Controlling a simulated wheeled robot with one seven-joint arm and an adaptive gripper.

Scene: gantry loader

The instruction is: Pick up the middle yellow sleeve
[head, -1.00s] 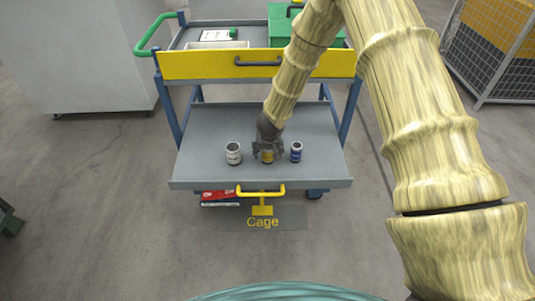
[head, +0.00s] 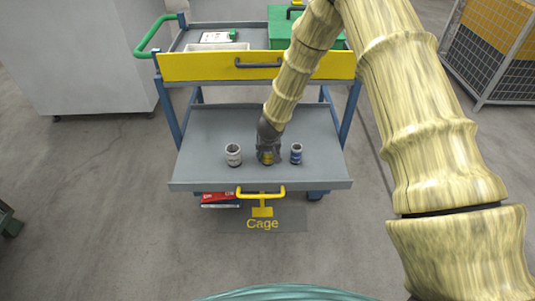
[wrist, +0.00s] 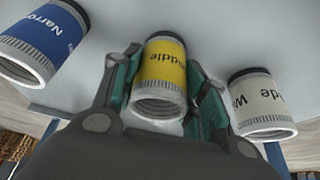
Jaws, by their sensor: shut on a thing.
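The yellow sleeve (wrist: 163,72), lettered "iddle" in the part that shows, stands between the fingers of my gripper (wrist: 163,90) in the wrist view. My gripper is shut on it, with a green-padded finger against each side. In the head view my gripper (head: 268,155) is at the trolley's lower shelf, and only a small part of the yellow sleeve (head: 267,158) shows below it. I cannot tell whether the sleeve touches the shelf. A white sleeve (head: 233,155) stands to the left and a blue sleeve (head: 296,153) to the right.
The sleeves are on the grey lower shelf (head: 210,126) of a blue-framed trolley. Above is a yellow-fronted upper tray (head: 205,66) with a green case (head: 281,30). The white sleeve (wrist: 259,102) and blue sleeve (wrist: 42,40) flank my fingers closely in the wrist view.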

